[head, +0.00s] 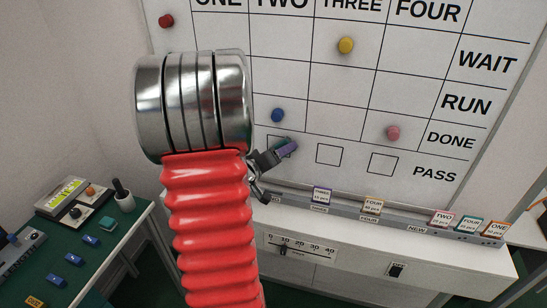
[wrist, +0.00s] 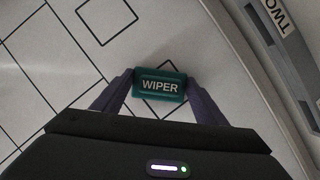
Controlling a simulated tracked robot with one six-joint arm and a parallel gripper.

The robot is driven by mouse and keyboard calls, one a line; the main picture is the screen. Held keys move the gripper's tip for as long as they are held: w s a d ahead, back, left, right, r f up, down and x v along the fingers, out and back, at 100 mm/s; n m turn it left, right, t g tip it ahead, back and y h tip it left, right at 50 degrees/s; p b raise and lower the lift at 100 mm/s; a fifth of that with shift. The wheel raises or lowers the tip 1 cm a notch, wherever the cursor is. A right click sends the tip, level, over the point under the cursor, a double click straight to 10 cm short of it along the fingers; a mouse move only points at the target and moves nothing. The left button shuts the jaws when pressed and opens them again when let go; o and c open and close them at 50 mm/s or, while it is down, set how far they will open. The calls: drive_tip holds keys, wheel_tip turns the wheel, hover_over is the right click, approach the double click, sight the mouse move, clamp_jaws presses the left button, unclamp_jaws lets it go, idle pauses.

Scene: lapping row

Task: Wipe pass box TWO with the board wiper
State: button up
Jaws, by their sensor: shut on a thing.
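The whiteboard (head: 415,60) has columns ONE to FOUR and rows WAIT, RUN, DONE and PASS. My gripper (head: 286,149) is at the PASS row under column TWO. In the wrist view my gripper (wrist: 160,86) is shut on the green board wiper (wrist: 160,85), labelled WIPER, one finger at each end. The wiper is at or very near the board; I cannot tell whether it touches. Pass box TWO is mostly hidden behind the gripper and wiper, so any mark in it cannot be seen. Pass box THREE (head: 329,154) and pass box FOUR (head: 383,164) look empty.
A blue magnet (head: 277,115) sits just above my gripper, a pink magnet (head: 392,133) to its right. Below runs a ledge (head: 340,208) with several cards, above a white cabinet (head: 340,240). A green bench (head: 80,240) with instruments stands at left.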

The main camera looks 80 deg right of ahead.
sight(270, 147)
drive_tip(key=shift+s+r, duration=0.1)
drive_tip(key=shift+s, duration=0.95)
drive_tip(key=shift+w, duration=0.1)
drive_tip(key=shift+w, duration=1.85)
drive_tip(key=shift+w+d, duration=0.15)
drive_tip(key=shift+w, duration=0.8)
drive_tip(key=shift+w+d, duration=0.15)
drive_tip(key=shift+w, duration=0.8)
